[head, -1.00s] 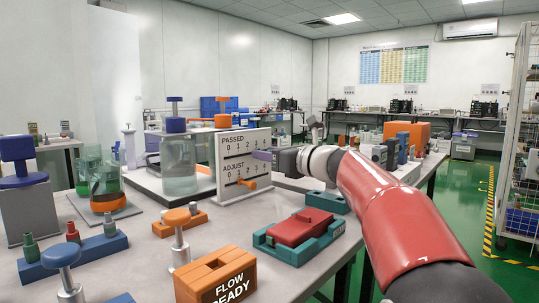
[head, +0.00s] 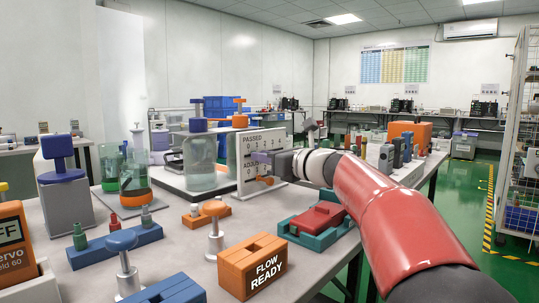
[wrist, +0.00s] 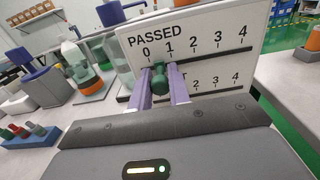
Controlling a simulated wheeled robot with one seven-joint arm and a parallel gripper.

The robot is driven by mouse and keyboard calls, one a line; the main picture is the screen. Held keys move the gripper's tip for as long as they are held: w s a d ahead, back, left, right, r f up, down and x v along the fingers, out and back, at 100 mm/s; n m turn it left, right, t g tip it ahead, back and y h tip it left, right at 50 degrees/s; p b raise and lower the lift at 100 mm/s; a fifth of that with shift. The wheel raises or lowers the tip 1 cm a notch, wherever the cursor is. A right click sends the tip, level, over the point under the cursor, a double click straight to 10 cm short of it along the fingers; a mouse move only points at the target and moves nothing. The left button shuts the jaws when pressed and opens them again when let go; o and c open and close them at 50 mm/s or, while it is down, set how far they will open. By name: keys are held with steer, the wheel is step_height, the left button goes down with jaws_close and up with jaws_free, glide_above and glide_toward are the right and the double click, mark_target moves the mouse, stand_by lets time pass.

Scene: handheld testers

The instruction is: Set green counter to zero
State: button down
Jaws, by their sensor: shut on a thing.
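The white board (head: 284,139) with the PASSED row above and the ADJUST row below stands at the middle of the table; its front is partly hidden by my gripper (head: 254,157) in the head view. In the wrist view the green counter (wrist: 160,79) is a green knob at the PASSED slot, appearing between the 0 and 1 marks. My gripper (wrist: 161,74) has its two purple fingers shut on it, one on each side. The orange knob (head: 265,181) of the ADJUST row shows just below my gripper. The ADJUST row is partly covered in the wrist view.
A glass jar with a blue top (head: 201,165) stands left of the board. A red block in a teal tray (head: 296,241) and the orange FLOW READY box (head: 237,270) stand in front. A blue rack (head: 105,248) with several pegs is at the left.

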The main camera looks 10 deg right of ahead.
steer(key=shift+s+a+f, duration=0.1)
steer(key=shift+s+a, duration=0.4)
steer(key=shift+a, duration=0.2)
steer(key=c, duration=1.3)
jaws_free()
steer(key=shift+c, duration=0.2)
steer(key=v, duration=0.8)
